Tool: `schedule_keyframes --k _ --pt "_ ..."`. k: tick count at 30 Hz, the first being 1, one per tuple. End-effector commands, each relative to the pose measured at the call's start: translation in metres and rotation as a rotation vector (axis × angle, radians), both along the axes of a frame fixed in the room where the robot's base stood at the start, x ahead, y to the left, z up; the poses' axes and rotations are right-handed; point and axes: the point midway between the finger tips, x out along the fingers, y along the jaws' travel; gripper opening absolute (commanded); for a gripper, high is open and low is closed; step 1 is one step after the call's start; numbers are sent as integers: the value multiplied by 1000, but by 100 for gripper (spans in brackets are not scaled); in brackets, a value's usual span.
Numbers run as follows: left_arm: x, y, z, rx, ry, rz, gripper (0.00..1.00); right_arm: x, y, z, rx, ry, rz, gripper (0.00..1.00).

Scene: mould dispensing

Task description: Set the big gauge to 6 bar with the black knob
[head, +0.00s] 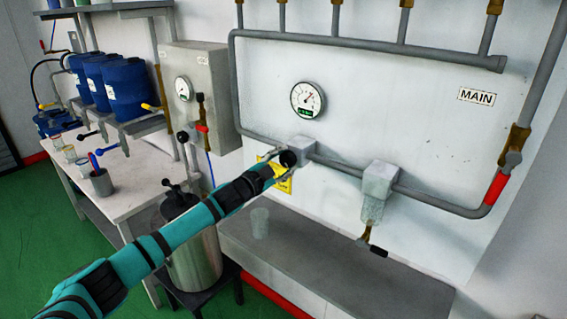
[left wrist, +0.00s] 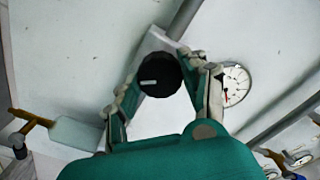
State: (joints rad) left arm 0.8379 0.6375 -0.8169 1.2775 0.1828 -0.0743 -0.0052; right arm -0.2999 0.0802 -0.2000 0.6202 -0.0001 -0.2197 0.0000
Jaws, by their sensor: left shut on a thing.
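The big round gauge (head: 307,99) is on the white wall panel above the pipe, with a small green readout low on its dial. Its figures are too small to read. The black knob (head: 288,158) sits on the grey regulator block below the gauge. My left gripper (head: 280,160) is shut on the knob. In the left wrist view the fingers close on both sides of the knob (left wrist: 156,70), whose face carries a pale mark. The gauge (left wrist: 236,82) shows right of the fingers there, partly covered, with a red pointer. My right gripper is out of view.
A second regulator with a clear bowl (head: 375,195) hangs on the pipe at right. A red-handled valve (head: 496,187) is at far right. A smaller gauge (head: 183,88) is on the grey cabinet. A metal pot (head: 192,250) stands below my left arm.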

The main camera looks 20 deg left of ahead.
Motion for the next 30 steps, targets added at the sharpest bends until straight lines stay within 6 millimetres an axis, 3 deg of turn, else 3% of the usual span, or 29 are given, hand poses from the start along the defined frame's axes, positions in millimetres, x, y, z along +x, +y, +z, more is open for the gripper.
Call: schedule_keyframes --k 20,21,26,30 --pt "0 0 -1 73 -26 -1 12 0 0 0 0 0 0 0" --pt "0 0 -1 73 -26 -1 46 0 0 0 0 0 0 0" --pt "0 0 -1 72 -25 -1 67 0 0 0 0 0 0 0" --pt "0 0 -1 72 -25 -1 68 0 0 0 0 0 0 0"
